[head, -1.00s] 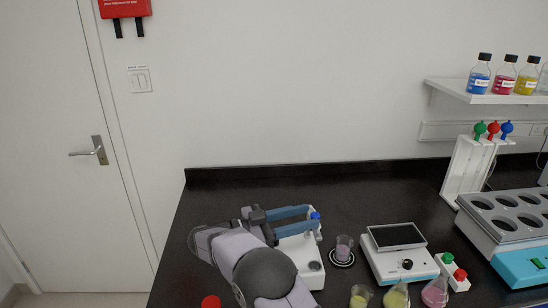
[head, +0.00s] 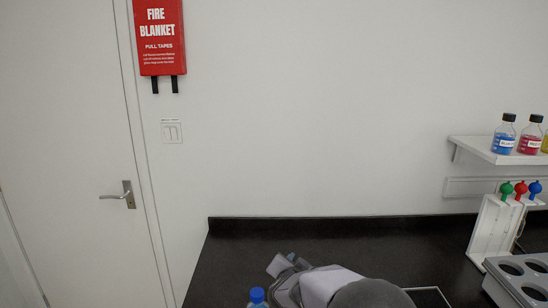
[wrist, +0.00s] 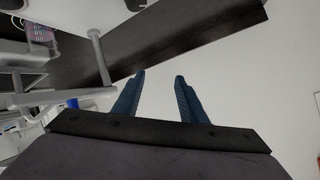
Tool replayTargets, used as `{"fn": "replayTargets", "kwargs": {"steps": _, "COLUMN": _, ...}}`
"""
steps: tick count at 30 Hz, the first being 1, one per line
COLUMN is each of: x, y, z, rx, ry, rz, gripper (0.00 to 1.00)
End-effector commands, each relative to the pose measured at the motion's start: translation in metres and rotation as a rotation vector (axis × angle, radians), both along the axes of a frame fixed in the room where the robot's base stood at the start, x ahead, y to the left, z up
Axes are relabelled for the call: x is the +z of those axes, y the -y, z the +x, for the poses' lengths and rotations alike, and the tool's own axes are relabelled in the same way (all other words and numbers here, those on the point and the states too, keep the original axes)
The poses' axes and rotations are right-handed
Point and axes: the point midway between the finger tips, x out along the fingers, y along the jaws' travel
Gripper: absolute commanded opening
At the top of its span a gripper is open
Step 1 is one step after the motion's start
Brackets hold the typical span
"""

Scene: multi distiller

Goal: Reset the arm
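In the wrist view my gripper (wrist: 160,75) shows two blue fingers with a clear gap between them. It is open, and nothing is held between the fingers. White wall shows behind the gap. In the head view my grey arm (head: 330,285) lies over the black bench at the bottom.
The black bench (head: 245,265) is clear at the back left. A blue cap (head: 258,296) shows in front of the arm. A white pipette stand (head: 488,235) and a rack with round holes (head: 520,275) stand right. A shelf (head: 490,152) holds bottles.

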Motion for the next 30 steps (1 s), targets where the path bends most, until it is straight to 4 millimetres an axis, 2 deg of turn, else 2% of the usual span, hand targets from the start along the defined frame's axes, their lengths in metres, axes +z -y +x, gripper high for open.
{"fn": "replayTargets", "kwargs": {"steps": 5, "x": -0.025, "y": -0.004, "z": -0.062, "rx": 0.190, "ry": -0.237, "rz": 0.098, "gripper": 0.38}}
{"fn": "replayTargets", "kwargs": {"steps": 8, "x": -0.043, "y": -0.003, "z": -0.115, "rx": 0.274, "ry": -0.402, "rz": 0.149, "gripper": 0.38}}
{"fn": "replayTargets", "kwargs": {"steps": 11, "x": -0.059, "y": 0.000, "z": -0.179, "rx": 0.338, "ry": -0.585, "rz": 0.196, "gripper": 0.38}}
{"fn": "replayTargets", "kwargs": {"steps": 12, "x": -0.064, "y": 0.003, "z": -0.206, "rx": 0.359, "ry": -0.661, "rz": 0.211, "gripper": 0.38}}
{"fn": "replayTargets", "kwargs": {"steps": 14, "x": -0.069, "y": 0.007, "z": -0.247, "rx": 0.381, "ry": -0.770, "rz": 0.234, "gripper": 0.38}}
{"fn": "replayTargets", "kwargs": {"steps": 15, "x": -0.072, "y": 0.010, "z": -0.273, "rx": 0.390, "ry": -0.841, "rz": 0.247, "gripper": 0.38}}
{"fn": "replayTargets", "kwargs": {"steps": 17, "x": -0.073, "y": 0.016, "z": -0.310, "rx": 0.400, "ry": -0.942, "rz": 0.265, "gripper": 0.38}}
{"fn": "replayTargets", "kwargs": {"steps": 18, "x": -0.088, "y": 0.021, "z": -0.326, "rx": 0.429, "ry": -0.980, "rz": 0.233, "gripper": 0.38}}
{"fn": "replayTargets", "kwargs": {"steps": 19, "x": -0.098, "y": 0.026, "z": -0.331, "rx": 0.464, "ry": -0.990, "rz": 0.178, "gripper": 0.38}}
{"fn": "replayTargets", "kwargs": {"steps": 23, "x": -0.115, "y": 0.050, "z": -0.354, "rx": 0.565, "ry": -1.046, "rz": 0.009, "gripper": 0.38}}
{"fn": "replayTargets", "kwargs": {"steps": 27, "x": -0.121, "y": 0.069, "z": -0.368, "rx": 0.620, "ry": -1.086, "rz": -0.105, "gripper": 0.38}}
{"fn": "replayTargets", "kwargs": {"steps": 30, "x": -0.123, "y": 0.075, "z": -0.373, "rx": 0.638, "ry": -1.100, "rz": -0.143, "gripper": 0.38}}
